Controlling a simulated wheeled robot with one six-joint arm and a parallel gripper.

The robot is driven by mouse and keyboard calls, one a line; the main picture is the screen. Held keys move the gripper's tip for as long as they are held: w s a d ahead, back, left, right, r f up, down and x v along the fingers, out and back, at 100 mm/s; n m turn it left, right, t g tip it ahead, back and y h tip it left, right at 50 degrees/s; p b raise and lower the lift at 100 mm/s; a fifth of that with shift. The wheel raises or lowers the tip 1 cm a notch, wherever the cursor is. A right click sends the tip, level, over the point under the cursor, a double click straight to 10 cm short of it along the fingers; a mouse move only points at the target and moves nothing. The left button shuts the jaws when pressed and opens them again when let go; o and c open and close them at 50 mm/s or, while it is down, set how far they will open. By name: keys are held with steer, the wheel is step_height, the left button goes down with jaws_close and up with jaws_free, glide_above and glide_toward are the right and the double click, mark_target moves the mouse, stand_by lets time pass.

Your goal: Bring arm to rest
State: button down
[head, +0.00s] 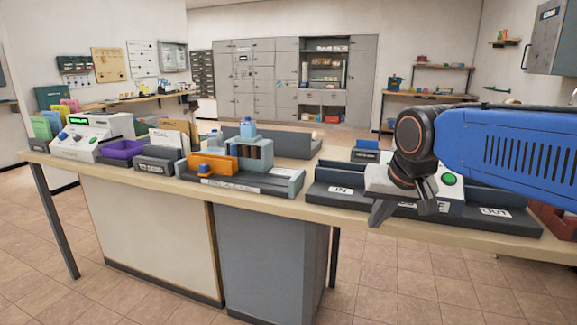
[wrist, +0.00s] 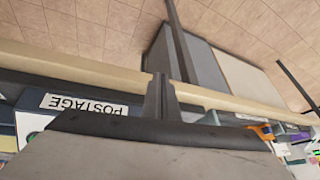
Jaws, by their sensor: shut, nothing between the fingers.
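My blue arm (head: 515,150) reaches in from the right in the head view, over the right part of the counter. My gripper (head: 381,213) points downward at the counter's front edge, in front of the dark tray with the IN label (head: 341,190). In the wrist view my gripper (wrist: 160,80) shows its two fingers together with nothing between them. Whether the fingertips clear the counter edge is hard to tell.
The long counter (head: 315,211) runs below the arm. A white device with a green button (head: 449,179) sits partly behind my gripper, near an OUT label (head: 495,212). An orange item (head: 212,162) and purple tray (head: 122,149) stand left. The tiled floor (head: 375,285) in front is clear.

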steer(key=s+d+f, duration=0.4)
steer(key=s+f, duration=0.3)
steer(key=s, duration=0.2)
steer(key=s+d+f+n+h, duration=0.1)
steer(key=s+d+f, duration=0.4)
steer(key=s+f, duration=0.2)
steer(key=s, duration=0.2)
steer(key=shift+s+f+g, duration=0.3)
steer(key=shift+f, duration=0.1)
steer(key=shift+d, duration=0.1)
